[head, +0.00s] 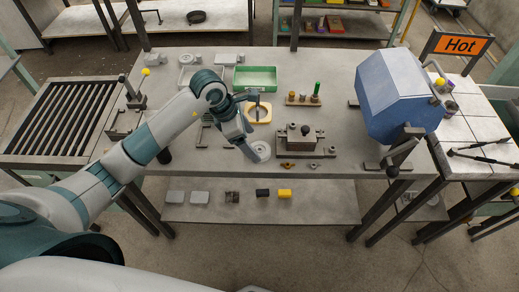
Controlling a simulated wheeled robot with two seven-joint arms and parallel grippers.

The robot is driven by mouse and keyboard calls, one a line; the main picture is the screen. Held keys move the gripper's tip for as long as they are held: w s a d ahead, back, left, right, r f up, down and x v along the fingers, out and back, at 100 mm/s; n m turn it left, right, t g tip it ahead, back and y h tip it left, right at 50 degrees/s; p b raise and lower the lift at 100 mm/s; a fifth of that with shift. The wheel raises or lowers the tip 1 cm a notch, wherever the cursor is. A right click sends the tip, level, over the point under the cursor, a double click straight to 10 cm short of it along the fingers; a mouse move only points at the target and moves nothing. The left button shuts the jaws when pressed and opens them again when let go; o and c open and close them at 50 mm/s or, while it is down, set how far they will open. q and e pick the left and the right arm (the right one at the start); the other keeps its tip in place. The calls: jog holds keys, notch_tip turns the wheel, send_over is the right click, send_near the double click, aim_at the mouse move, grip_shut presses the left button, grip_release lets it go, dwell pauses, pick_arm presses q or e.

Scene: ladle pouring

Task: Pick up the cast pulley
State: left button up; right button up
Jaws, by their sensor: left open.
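A pale grey round disc, which looks like the cast pulley (262,151), lies on the grey workbench (345,145) near its front edge. My left arm reaches over the bench from the left. My left gripper (252,152) points down at the left side of the disc, and its fingers hide part of it. The gripper is open and nothing shows held in it. Whether a finger touches the disc cannot be told from this view. My right gripper is not in view.
A yellow square frame (248,114) and a green tray (254,69) lie behind the gripper. A vise-like block (299,138) stands to the right. A blue furnace-like box (395,95) stands farther right, by a "Hot" sign (461,45). A roller conveyor (60,118) is at the left.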

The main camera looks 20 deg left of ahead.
aim_at(257, 150)
pick_arm(q)
jog(key=shift+d+f+p, duration=0.25)
jog(key=shift+f+p, duration=0.05)
jog(key=shift+p, duration=0.05)
jog(key=shift+p+x, duration=0.5)
jog(key=shift+x, duration=0.55)
jog(key=shift+d+f, duration=0.1)
jog(key=shift+f, duration=0.5)
jog(key=c, duration=1.3)
